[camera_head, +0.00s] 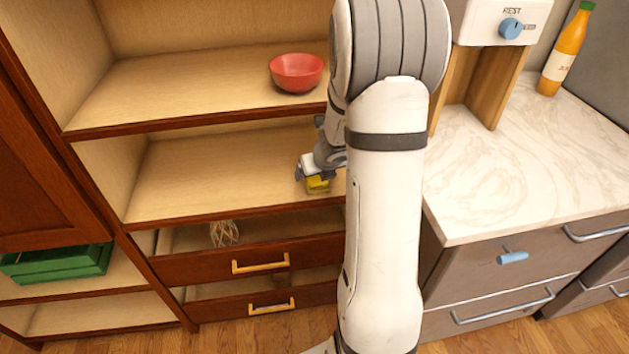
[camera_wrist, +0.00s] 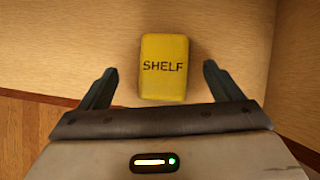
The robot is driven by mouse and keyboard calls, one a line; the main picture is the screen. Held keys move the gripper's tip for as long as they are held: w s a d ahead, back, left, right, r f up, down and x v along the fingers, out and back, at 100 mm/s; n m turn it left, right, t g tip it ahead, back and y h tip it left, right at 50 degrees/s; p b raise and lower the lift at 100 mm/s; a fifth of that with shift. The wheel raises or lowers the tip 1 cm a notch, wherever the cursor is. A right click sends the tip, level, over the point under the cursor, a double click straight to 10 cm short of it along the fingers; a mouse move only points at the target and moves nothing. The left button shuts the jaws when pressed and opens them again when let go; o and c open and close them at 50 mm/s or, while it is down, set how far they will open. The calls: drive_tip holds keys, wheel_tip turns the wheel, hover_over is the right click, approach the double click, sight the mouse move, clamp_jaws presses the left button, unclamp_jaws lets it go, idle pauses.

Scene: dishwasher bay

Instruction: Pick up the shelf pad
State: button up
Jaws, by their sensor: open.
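The shelf pad (camera_wrist: 164,67) is a small yellow block with the word SHELF on it. It lies on the middle wooden shelf (camera_head: 200,180), near its front edge. In the head view the pad (camera_head: 318,185) is partly hidden by my gripper (camera_head: 317,177). In the wrist view my gripper (camera_wrist: 160,88) is open, with one finger on each side of the pad's lower part. A gap shows between the pad and each finger. I cannot tell how far above the shelf the fingertips are.
A red bowl (camera_head: 297,72) stands on the shelf above. Drawers with yellow handles (camera_head: 260,263) are below, and a whisk-like wire thing (camera_head: 224,233) shows there. A green crate (camera_head: 57,263) is at lower left. A marble counter (camera_head: 530,170) with an orange bottle (camera_head: 566,50) is at right.

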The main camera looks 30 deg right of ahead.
drive_tip(key=x, duration=0.2)
drive_tip(key=b+x, duration=0.1)
drive_tip(key=x, duration=0.1)
drive_tip(key=shift+d+b, duration=0.25)
drive_tip(key=shift+b, duration=0.05)
drive_tip(key=shift+s+r, duration=0.1)
drive_tip(key=c, duration=1.1)
